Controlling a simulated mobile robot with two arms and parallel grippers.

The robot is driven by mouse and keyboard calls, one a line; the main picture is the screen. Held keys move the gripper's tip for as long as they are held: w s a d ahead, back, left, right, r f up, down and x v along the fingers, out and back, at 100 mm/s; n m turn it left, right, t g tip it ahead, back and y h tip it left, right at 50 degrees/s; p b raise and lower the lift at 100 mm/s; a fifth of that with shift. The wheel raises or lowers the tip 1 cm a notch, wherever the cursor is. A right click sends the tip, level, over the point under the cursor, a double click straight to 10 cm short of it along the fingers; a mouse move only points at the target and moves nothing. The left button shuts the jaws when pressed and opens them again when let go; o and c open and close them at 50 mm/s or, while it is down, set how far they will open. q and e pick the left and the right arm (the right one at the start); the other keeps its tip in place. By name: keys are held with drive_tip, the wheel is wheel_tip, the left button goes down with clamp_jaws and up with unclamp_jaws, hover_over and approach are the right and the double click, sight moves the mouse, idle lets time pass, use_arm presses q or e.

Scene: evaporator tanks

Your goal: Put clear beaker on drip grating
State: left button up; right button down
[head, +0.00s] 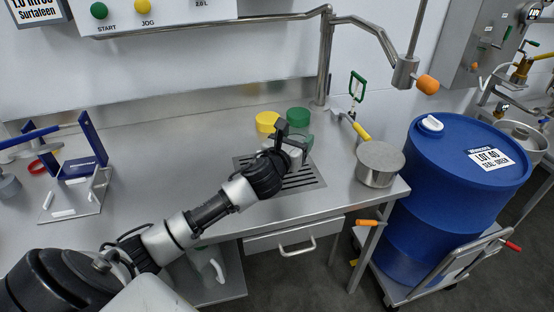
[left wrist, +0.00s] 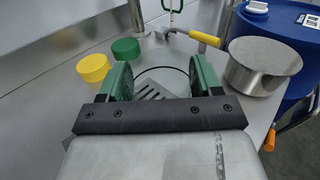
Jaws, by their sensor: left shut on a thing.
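My left gripper (head: 297,143) reaches in from the left over the drip grating (head: 303,181), a slotted plate set in the steel counter. In the left wrist view its two green fingers (left wrist: 163,78) stand apart around the clear beaker, whose thin dark rim (left wrist: 163,68) arcs between them. The gripper is shut on the beaker. Grating slots (left wrist: 150,94) show through and below it. The beaker's body is mostly hidden by the gripper, and I cannot tell whether its base touches the grating. My right gripper is not in view.
A yellow lid (head: 267,121) and a green lid (head: 298,116) lie behind the gripper. A steel pot (head: 379,164) and a yellow-handled tool (head: 358,129) are to the right. A blue drum (head: 455,190) stands beyond the counter's right edge.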

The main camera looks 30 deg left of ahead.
use_arm(q)
drive_tip(key=a+f, duration=0.2)
drive_tip(key=a+f+b, duration=0.1)
drive_tip(key=a+f, duration=0.1)
drive_tip(key=a+f+b, duration=0.1)
drive_tip(key=a+f, duration=0.1)
drive_tip(key=f, duration=0.1)
drive_tip(key=shift+w, duration=0.2)
drive_tip(key=shift+f, duration=0.35)
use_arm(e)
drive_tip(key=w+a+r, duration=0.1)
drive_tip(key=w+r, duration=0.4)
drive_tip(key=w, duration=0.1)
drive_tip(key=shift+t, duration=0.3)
use_arm(q)
drive_tip(key=shift+f, duration=0.1)
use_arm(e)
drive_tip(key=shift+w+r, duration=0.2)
use_arm(q)
drive_tip(key=o, duration=0.9)
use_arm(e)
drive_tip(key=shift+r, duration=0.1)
